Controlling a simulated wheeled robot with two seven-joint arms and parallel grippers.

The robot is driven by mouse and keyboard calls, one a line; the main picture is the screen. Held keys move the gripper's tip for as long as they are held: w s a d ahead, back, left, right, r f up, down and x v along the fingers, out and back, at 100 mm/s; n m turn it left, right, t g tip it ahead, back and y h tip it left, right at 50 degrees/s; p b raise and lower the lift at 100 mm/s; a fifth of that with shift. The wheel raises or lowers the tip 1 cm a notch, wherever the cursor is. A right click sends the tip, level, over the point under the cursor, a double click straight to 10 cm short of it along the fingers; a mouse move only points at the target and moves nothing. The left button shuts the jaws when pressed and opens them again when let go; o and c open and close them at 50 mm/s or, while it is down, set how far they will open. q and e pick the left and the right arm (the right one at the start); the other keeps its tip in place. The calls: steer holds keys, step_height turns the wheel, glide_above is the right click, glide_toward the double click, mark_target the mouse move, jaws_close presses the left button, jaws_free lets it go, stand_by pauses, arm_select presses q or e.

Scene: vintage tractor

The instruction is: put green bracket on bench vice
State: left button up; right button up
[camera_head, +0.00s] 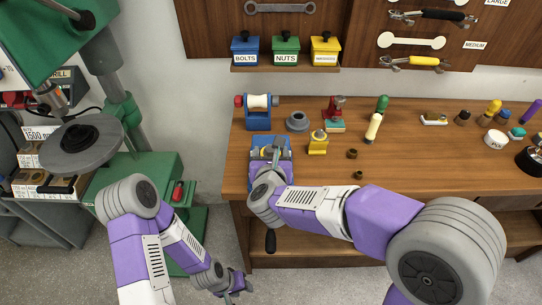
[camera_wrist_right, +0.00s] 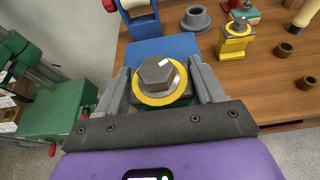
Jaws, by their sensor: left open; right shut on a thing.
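The bench vice (camera_head: 257,154) is blue and grey and sits at the front left edge of the bench. Its blue top also shows in the right wrist view (camera_wrist_right: 150,47). My right gripper (camera_wrist_right: 162,88) is shut on the green bracket (camera_wrist_right: 190,89), at the vice. The bracket is topped by a yellow ring and a grey hex bolt, and most of its green body is hidden beneath them. I cannot tell whether it touches the vice. My left gripper (camera_head: 240,288) is open and empty, low in front of the bench.
A yellow bracket with a bolt (camera_head: 318,145), a grey flanged part (camera_head: 297,122) and a blue holder with a white roll (camera_head: 258,112) stand close by. Small brown rings (camera_head: 352,154) lie to the right. A green drill press (camera_head: 150,170) stands at the left.

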steer(key=o, duration=1.5)
steer(key=shift+s+d+f, duration=0.1)
steer(key=shift+s+f, duration=0.1)
steer(key=shift+f, duration=0.7)
steer(key=shift+o, duration=0.2)
steer(key=shift+r, duration=0.1)
steer(key=shift+r+p, duration=0.2)
steer(key=shift+p, duration=0.25)
steer(key=shift+s+r+p, duration=0.25)
steer(key=shift+r+p, duration=0.4)
steer(key=p+v, duration=0.1)
steer(key=v, duration=1)
steer(key=shift+r, duration=0.3)
